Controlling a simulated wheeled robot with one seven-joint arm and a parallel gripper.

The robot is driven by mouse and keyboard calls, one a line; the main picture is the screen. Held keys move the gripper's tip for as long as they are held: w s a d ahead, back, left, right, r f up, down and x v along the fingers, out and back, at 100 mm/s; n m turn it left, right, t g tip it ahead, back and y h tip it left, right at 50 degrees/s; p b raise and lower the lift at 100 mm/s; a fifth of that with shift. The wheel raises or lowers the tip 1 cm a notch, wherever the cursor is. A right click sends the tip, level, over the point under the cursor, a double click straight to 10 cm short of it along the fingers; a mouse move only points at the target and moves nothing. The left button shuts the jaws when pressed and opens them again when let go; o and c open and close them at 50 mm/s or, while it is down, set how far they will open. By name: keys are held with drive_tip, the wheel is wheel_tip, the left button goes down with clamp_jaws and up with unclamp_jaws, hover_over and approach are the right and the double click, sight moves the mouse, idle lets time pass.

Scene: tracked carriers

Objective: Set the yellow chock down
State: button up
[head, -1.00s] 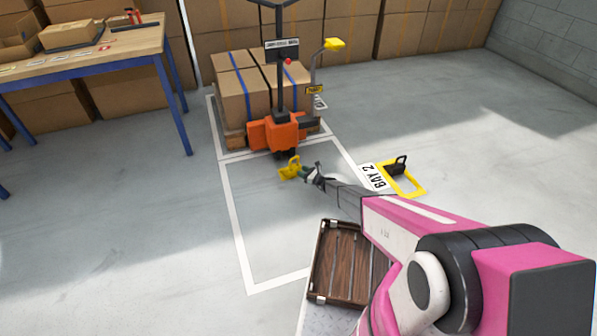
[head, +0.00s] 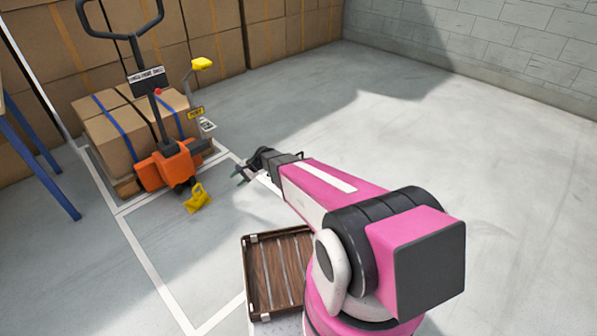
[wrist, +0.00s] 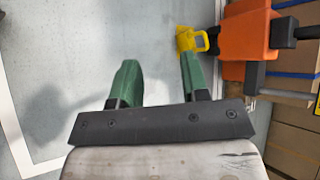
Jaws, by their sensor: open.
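The yellow chock (head: 197,198) is on the grey floor just in front of the orange pallet truck (head: 168,167), close to its small dark wheel. Whether it touches the wheel I cannot tell. My gripper (head: 240,177) is open and empty, to the right of the chock and apart from it in the head view. In the wrist view the green fingers (wrist: 157,62) are spread with bare floor between them. The chock (wrist: 185,42) shows there beyond the tip of the right finger, outside the gap.
The truck stands at a pallet of cartons (head: 118,137) with blue straps. A grey post with a yellow top (head: 202,64) rises beside it. White floor lines (head: 147,262) mark the bay. A brown slatted tray (head: 278,272) is near my arm. The floor at right is clear.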

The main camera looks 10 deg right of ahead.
drive_tip(key=s+d+r+n+h, duration=0.3)
drive_tip(key=s+d+r+h, duration=0.2)
drive_tip(key=s+d+r, duration=0.4)
drive_tip(key=s+d+r+n+h, duration=0.4)
drive_tip(key=s+d+r, duration=0.5)
drive_tip(key=d, duration=0.6)
drive_tip(key=shift+s+r+n+h, duration=0.25)
drive_tip(key=shift+s+h, duration=0.35)
drive_tip(key=shift+s, duration=0.65)
drive_tip(key=shift+a+f, duration=0.1)
